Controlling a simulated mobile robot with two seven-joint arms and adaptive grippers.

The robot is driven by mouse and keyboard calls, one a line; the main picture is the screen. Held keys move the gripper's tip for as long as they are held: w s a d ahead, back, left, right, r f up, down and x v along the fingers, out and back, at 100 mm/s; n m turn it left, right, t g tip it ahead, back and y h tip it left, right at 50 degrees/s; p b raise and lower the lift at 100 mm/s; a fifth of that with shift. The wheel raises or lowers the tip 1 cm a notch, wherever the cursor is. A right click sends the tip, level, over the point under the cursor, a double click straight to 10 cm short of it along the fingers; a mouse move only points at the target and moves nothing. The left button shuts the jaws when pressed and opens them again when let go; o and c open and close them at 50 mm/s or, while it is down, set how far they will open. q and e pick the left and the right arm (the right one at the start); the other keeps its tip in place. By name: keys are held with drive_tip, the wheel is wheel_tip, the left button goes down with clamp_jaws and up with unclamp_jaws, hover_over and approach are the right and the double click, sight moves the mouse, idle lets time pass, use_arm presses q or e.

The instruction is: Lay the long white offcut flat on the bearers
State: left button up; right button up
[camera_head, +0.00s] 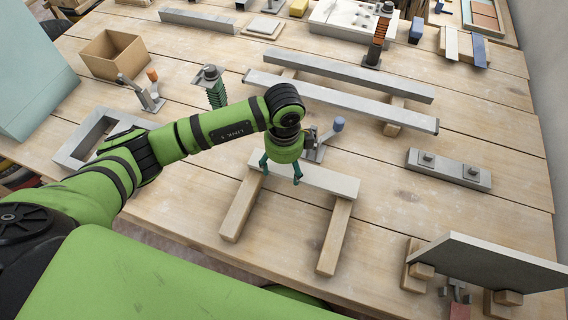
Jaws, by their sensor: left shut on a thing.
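My left gripper (281,176) points down near the middle of the table, its teal fingers shut on a white offcut (325,180). The offcut lies level across the far ends of two wooden bearers, the left bearer (240,208) and the right bearer (335,238). Its right end reaches a little past the right bearer. I cannot tell whether it rests on the bearers or is just above them. The gripper and wrist hide part of its left half. My right gripper is out of view.
Two long grey-white bars (345,75) lie on other wooden blocks behind. A blue-knobbed clamp (336,126) stands just behind the offcut. A grey plate with bolts (450,170) lies right, and a leaning slab (485,262) stands front right. An open cardboard box (112,55) stands back left.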

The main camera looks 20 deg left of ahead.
use_arm(q)
drive_tip(key=shift+f, duration=0.45)
drive_tip(key=o, duration=1.4)
drive_tip(key=shift+r, duration=0.1)
